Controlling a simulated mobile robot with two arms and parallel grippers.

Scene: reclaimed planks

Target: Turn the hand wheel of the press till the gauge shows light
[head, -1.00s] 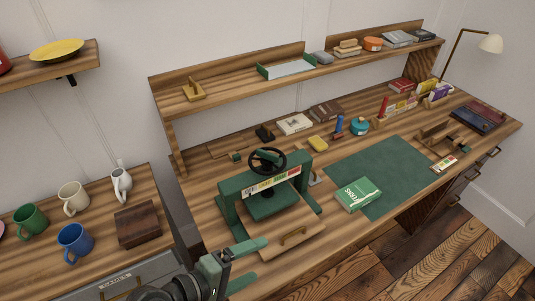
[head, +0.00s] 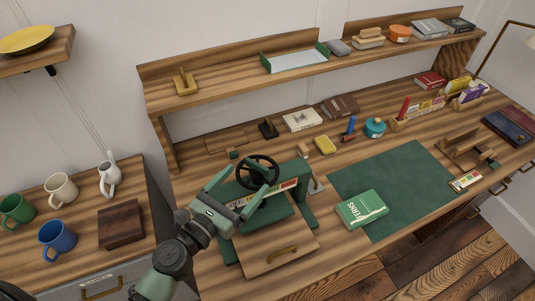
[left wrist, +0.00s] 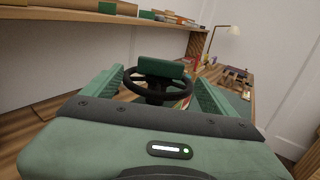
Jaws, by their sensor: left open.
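The green press (head: 306,203) stands on the desk with its black hand wheel (head: 258,172) on top. The gauge strip (head: 282,190), with white, red and other colours, runs along the front of its crossbeam. My arm covers part of the strip, and its reading is too small to tell. My left gripper (head: 243,187) is open at the near left side of the wheel. In the left wrist view the wheel (left wrist: 154,84) shows ahead between the two green fingers (left wrist: 155,88); contact cannot be told. My right gripper is not in view.
A wooden board with a handle (head: 278,254) lies in front of the press. A green book (head: 362,209) lies on the green mat (head: 400,175) to the right. Mugs (head: 57,238) and a dark box (head: 121,224) stand on the left cabinet. A shelf (head: 225,88) runs behind.

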